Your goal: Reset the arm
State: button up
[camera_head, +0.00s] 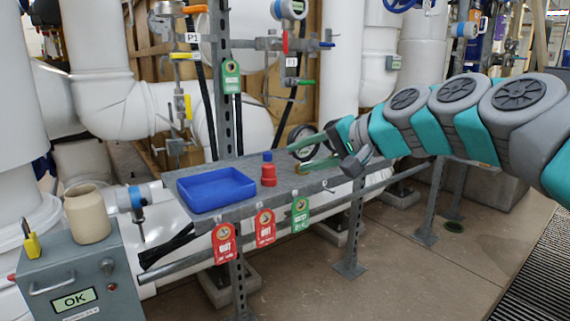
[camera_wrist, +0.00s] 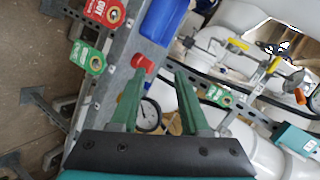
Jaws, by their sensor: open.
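My gripper (camera_head: 297,156) is at the right side of the grey shelf, with its two green fingers apart and pointing left. In the wrist view my gripper (camera_wrist: 157,78) shows nothing held between the fingers. My teal and grey arm reaches in from the right in the head view. A red bottle with a blue cap (camera_head: 268,170) stands upright on the shelf, left of the fingertips and apart from them. It also shows in the wrist view (camera_wrist: 143,64), beyond the fingertips.
A blue tray (camera_head: 215,190) sits on the grey shelf (camera_head: 240,208). Two red tags (camera_head: 265,228) and a green tag (camera_head: 300,213) hang from its front edge. Pipes, valves and a round gauge (camera_wrist: 148,116) crowd behind. A grey box (camera_head: 75,280) reading OK bears a beige jar (camera_head: 88,215). Floor in front is clear.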

jog(key=s+f+n+g+h+p, duration=0.25)
jog(key=s+f+g+h, duration=0.25)
jog(key=s+f, duration=1.2)
jog(key=s+d+f+g+h, duration=0.1)
jog(key=s+d+f, duration=0.2)
jog(key=s, duration=0.3)
jog(key=s+d+f+n+g+h+p, duration=0.1)
jog(key=s+d+f+g+h, duration=0.1)
jog(key=s+d+f, duration=0.2)
jog(key=s+d+f+n+g+h, duration=0.1)
jog(key=s+d+f+g, duration=0.1)
jog(key=s, duration=0.6)
jog(key=shift+s+d+f+h+p, duration=0.35)
jog(key=shift+d+f, duration=0.4)
jog(key=shift+d, duration=0.35)
jog(key=shift+c, duration=0.2)
